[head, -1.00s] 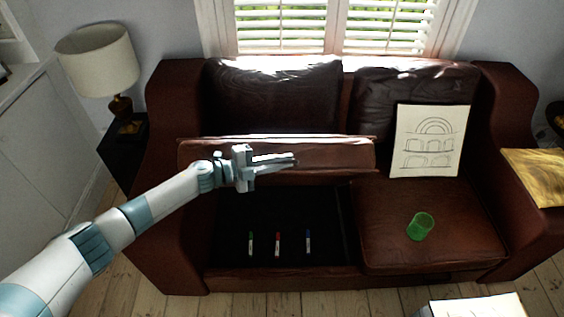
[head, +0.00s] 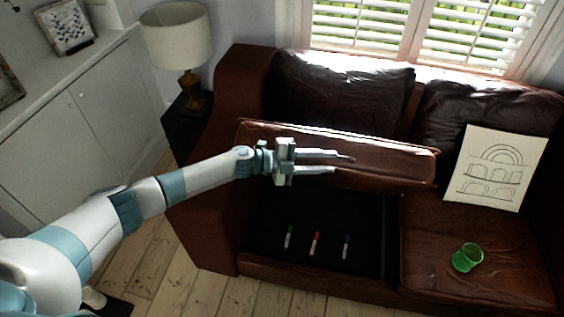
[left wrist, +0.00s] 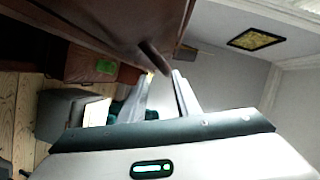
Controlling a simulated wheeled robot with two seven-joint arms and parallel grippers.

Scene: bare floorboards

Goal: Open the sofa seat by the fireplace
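The brown leather sofa (head: 222,215) has its left seat (head: 375,162) tilted up, showing a dark compartment (head: 360,215) under it. Three markers lie in the compartment: green (head: 289,237), red (head: 315,243) and blue (head: 346,246). My left gripper (head: 343,164) is in front of the raised seat, its two fingers apart with nothing seen between them. I cannot tell whether it touches the seat. In the left wrist view the fingers (left wrist: 160,95) also stand apart, near a brown surface. My right gripper is not in view. No fireplace shows.
A green cup (head: 467,258) and a drawing (head: 490,168) are on the right seat. A lamp (head: 176,38) stands on a dark side table left of the sofa. White cabinets (head: 85,105) line the left wall. Floorboards (head: 185,275) in front are clear.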

